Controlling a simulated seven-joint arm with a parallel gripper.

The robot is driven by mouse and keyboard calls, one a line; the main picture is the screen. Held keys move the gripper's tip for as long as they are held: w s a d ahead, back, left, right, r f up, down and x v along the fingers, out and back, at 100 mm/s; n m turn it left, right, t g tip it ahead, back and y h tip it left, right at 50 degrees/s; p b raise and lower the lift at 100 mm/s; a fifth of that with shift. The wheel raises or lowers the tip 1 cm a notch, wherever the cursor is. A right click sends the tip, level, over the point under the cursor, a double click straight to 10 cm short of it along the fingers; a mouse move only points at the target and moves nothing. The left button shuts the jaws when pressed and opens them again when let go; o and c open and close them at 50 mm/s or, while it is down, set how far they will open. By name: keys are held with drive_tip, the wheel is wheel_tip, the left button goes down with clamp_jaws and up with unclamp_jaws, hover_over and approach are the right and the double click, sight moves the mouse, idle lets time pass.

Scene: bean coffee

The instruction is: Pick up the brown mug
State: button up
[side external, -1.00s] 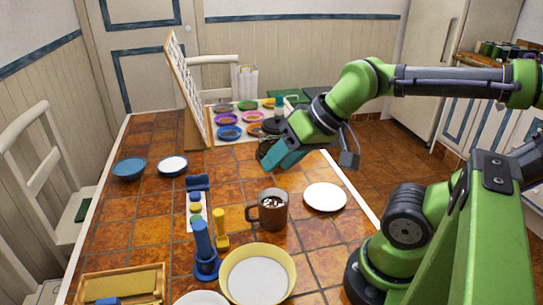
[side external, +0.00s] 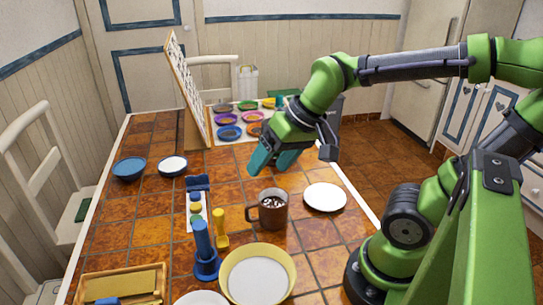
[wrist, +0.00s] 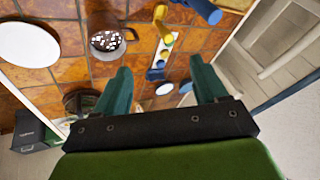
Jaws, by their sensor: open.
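The brown mug (side external: 271,213) stands upright on the tiled table, with its handle toward the left in the side view. It holds dark liquid with small white pieces on top. In the wrist view the mug (wrist: 104,33) is at the upper left, beyond my fingertips. My gripper (side external: 269,164) has teal fingers and hangs in the air above and behind the mug. The fingers are apart and empty, and do not touch the mug. In the wrist view the two fingers (wrist: 160,85) stand wide apart with tabletop showing between them.
A white plate (side external: 325,197) lies right of the mug. A yellow-rimmed bowl (side external: 226,271), a blue stand (side external: 206,262) and a yellow scoop (side external: 222,240) are near its front and left. Several coloured dishes (side external: 228,132) and a leaning board (side external: 187,95) are at the back.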

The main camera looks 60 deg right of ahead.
sight(252, 205)
drive_tip(key=w+d+f+m+g+h, duration=0.2)
drive_tip(key=w+d+f+m+g, duration=0.15)
drive_tip(key=w+g, duration=0.35)
drive_tip(key=shift+m+t, duration=0.45)
drive_tip(key=shift+t, duration=0.25)
drive_tip(key=f, duration=1)
drive_tip(key=shift+w+d+f, duration=0.15)
drive_tip(key=shift+w, duration=0.1)
drive_tip(key=shift+w+f, duration=0.2)
drive_tip(key=shift+f, duration=1.15)
drive_tip(key=shift+w+f, duration=0.15)
drive_tip(key=shift+f, duration=1.15)
drive_tip(key=shift+c, duration=0.5)
clamp_jaws()
